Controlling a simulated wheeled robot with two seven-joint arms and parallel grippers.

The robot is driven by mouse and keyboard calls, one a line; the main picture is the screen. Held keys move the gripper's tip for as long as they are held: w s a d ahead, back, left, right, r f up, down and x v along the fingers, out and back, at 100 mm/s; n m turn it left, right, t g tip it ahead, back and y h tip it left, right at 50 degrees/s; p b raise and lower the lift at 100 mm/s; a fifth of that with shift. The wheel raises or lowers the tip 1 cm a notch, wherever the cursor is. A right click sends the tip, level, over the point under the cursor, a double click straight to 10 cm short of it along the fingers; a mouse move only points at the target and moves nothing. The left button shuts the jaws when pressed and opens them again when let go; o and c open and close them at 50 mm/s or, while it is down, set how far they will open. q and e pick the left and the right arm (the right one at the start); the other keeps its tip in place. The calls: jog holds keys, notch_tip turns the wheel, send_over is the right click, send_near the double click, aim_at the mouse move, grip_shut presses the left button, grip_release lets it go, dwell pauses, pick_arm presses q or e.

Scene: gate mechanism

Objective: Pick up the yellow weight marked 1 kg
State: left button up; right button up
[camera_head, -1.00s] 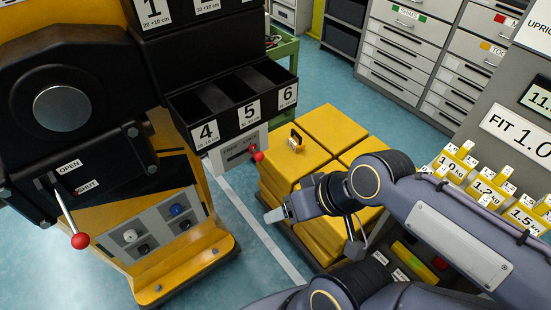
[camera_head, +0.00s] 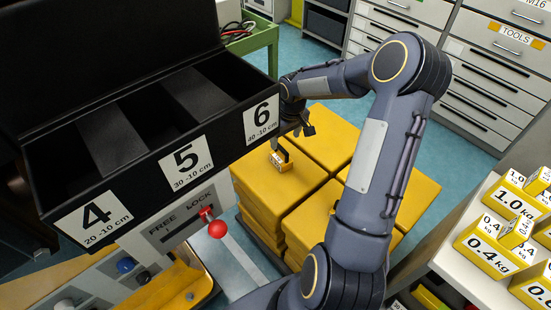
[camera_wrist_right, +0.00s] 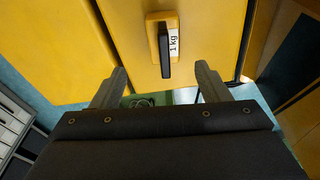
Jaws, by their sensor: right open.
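The yellow weight (camera_head: 283,158) is small, with a dark handle, and sits on top of the stack of large yellow blocks (camera_head: 324,139). In the right wrist view the yellow weight (camera_wrist_right: 157,40) shows its white "1 kg" label and black handle, ahead of the fingers. My right gripper (camera_head: 303,128) is close to the weight, a little above and to its right in the head view. In the right wrist view my right gripper (camera_wrist_right: 160,80) is open, its two fingers apart with nothing between the tips. My left gripper is not in view.
A black bin unit with compartments 4, 5 and 6 (camera_head: 150,150) stands close on the left of the weight. A red-knobbed lever (camera_head: 217,229) sits below it. Other marked weights (camera_head: 491,250) stand on a shelf at right. Grey drawers (camera_head: 490,90) are behind.

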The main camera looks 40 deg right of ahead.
aim_at(281, 148)
jog(key=f, duration=0.2)
jog(key=w+f+b, duration=0.1)
jog(key=f, duration=0.5)
jog(key=shift+w+a+f, duration=0.1)
jog(key=shift+w+a, duration=0.15)
grip_shut()
